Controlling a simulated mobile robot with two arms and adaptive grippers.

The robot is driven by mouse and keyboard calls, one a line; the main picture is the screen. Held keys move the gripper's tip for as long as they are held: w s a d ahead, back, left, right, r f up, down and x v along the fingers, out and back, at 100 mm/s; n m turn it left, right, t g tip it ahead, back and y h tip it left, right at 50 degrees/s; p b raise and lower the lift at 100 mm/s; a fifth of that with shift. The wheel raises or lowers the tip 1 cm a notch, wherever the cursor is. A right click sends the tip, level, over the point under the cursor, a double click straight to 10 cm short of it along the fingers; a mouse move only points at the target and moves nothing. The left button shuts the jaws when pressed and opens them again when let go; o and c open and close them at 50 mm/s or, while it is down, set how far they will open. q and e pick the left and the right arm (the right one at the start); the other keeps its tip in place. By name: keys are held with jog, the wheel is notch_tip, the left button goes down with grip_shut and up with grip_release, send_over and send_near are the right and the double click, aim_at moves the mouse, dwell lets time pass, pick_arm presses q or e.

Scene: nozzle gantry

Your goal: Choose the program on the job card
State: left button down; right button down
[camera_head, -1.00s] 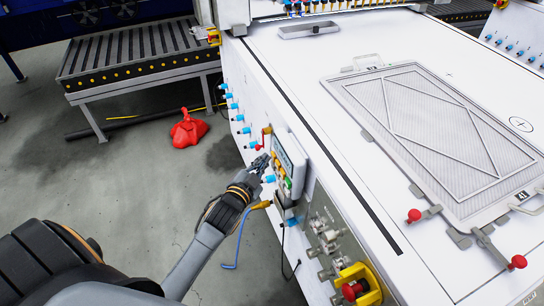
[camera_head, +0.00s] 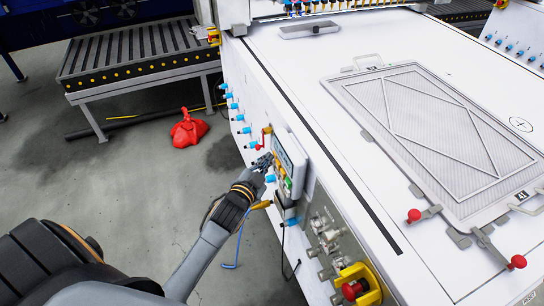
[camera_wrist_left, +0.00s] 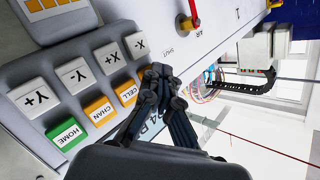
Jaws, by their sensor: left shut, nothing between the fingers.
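The control pendant (camera_head: 294,160) is mounted on the near side of the white machine, with a screen and coloured keys. In the left wrist view its keypad shows white keys marked Y+, Y-, X+ and X-, a green HOME key (camera_wrist_left: 67,135), an orange CHAN key (camera_wrist_left: 98,109) and an orange CELL key (camera_wrist_left: 127,92). My left gripper (camera_head: 266,160) is shut and empty at the pendant's left edge. In the left wrist view its fingertips (camera_wrist_left: 158,75) are just beside the CELL key; I cannot tell whether they touch it. No job card is identifiable. My right gripper is not in view.
A framed mesh panel (camera_head: 440,130) lies on the machine's white bed, with red-knobbed clamps (camera_head: 414,215) nearby. A red and yellow emergency stop (camera_head: 354,289) sits lower on the side. Blue fittings line the side. A roller conveyor (camera_head: 130,50) stands behind; a red bundle (camera_head: 188,130) lies on the floor.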

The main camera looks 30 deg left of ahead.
pick_arm(q)
jog(key=shift+s+a+r, duration=0.1)
dwell(0.3)
jog(key=shift+s+a+p, duration=0.5)
jog(key=shift+s, duration=0.1)
jog(key=shift+s+a+p, duration=0.9)
jog(key=shift+s+a, duration=0.75)
jog(key=shift+s, duration=0.25)
